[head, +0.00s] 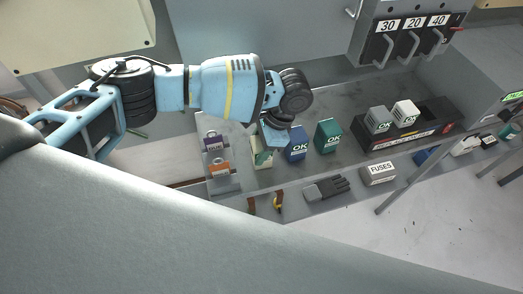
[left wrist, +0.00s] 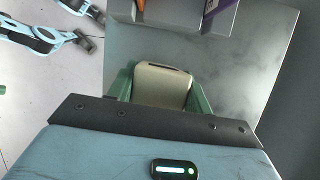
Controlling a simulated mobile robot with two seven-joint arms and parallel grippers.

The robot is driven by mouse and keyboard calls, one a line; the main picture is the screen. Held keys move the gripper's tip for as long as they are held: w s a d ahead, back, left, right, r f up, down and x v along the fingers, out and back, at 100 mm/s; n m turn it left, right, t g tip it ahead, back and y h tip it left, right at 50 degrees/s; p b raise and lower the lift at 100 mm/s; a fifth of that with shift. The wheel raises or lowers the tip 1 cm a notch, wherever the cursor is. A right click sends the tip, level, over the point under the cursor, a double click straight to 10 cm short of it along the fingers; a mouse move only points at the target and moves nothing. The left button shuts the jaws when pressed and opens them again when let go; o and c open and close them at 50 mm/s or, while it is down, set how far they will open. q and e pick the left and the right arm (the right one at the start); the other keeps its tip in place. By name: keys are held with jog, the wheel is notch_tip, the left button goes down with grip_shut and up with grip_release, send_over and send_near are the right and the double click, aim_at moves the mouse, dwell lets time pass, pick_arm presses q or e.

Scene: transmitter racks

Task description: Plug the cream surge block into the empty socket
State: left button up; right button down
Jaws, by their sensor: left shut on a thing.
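The cream surge block (head: 262,153) is upright at the left part of the grey bench shelf in the head view. My left gripper (head: 268,142) is shut on it from above; the gripper partly hides it. A black socket rail (head: 437,116) at the right of the shelf holds two pale OK blocks (head: 391,117). Bare black rail shows beside them, but the socket openings are too small to make out.
Blue (head: 297,146) and green (head: 328,136) OK blocks stand just right of the gripper. Purple (head: 213,143) and orange (head: 219,169) padlocks stand to its left. Numbered switches (head: 412,40) overhang the back right.

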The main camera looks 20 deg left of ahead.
aim_at(256, 143)
pick_arm(q)
jog(key=shift+r, duration=0.15)
jog(key=shift+c, duration=0.4)
pick_arm(e)
jog(key=shift+a, duration=0.1)
pick_arm(q)
jog(key=shift+r, duration=0.6)
notch_tip(256, 143, up, 2)
jog(key=shift+r, duration=0.1)
jog(key=s+d+r+p, duration=0.1)
jog(key=s+d, duration=1)
jog(key=shift+s+r, duration=0.2)
jog(key=shift+s, duration=0.05)
pick_arm(e)
jog(key=shift+w+r, duration=0.55)
jog(key=shift+r, duration=0.2)
